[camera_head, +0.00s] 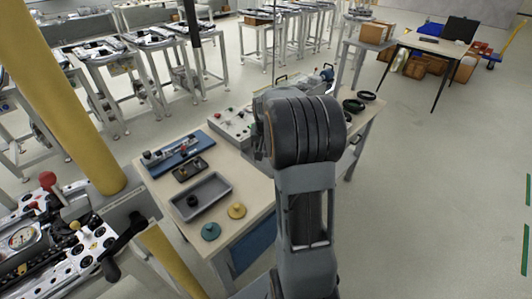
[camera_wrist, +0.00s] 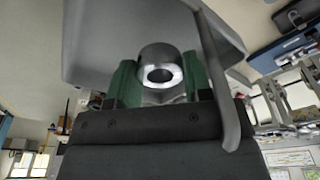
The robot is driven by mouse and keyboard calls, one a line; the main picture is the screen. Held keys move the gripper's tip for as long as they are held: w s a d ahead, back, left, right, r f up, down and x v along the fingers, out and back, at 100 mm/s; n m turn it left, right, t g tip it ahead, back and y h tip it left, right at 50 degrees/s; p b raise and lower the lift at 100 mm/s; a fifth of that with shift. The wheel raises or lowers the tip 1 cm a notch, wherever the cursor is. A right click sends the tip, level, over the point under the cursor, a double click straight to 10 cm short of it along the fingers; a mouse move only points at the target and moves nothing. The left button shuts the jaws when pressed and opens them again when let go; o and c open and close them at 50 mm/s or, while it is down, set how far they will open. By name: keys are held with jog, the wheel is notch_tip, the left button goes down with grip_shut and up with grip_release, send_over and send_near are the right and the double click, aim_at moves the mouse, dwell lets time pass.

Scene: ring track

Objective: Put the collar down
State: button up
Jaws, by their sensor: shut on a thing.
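The collar (camera_wrist: 158,54) is a grey metal ring with a bright inner rim, seen in the wrist view. My gripper (camera_wrist: 160,82) is shut on it, with green finger pads at its left and right sides. A large grey surface lies behind the collar in the wrist view; I cannot tell whether the collar touches it. In the head view my arm hides the gripper and the collar.
Black rings (camera_head: 354,105) lie at the right.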

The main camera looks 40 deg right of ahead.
jog(key=shift+f, duration=1.3)
jog(key=shift+f, duration=0.2)
jog(key=o, duration=1)
jog(key=shift+r, duration=0.1)
jog(key=r, duration=0.3)
jog(key=s+r, duration=0.1)
jog(key=r, duration=0.3)
jog(key=a+r+b, duration=0.1)
jog(key=r, duration=0.3)
jog(key=shift+s+a+r, duration=0.1)
jog(key=shift+s+r, duration=0.15)
jog(key=s+a+f+n+t+y, duration=0.1)
jog(key=s+a+n+t, duration=0.2)
jog(key=s+a+n, duration=0.4)
jog(key=s+a, duration=0.8)
jog(key=a, duration=0.4)
jog(key=shift+s, duration=0.4)
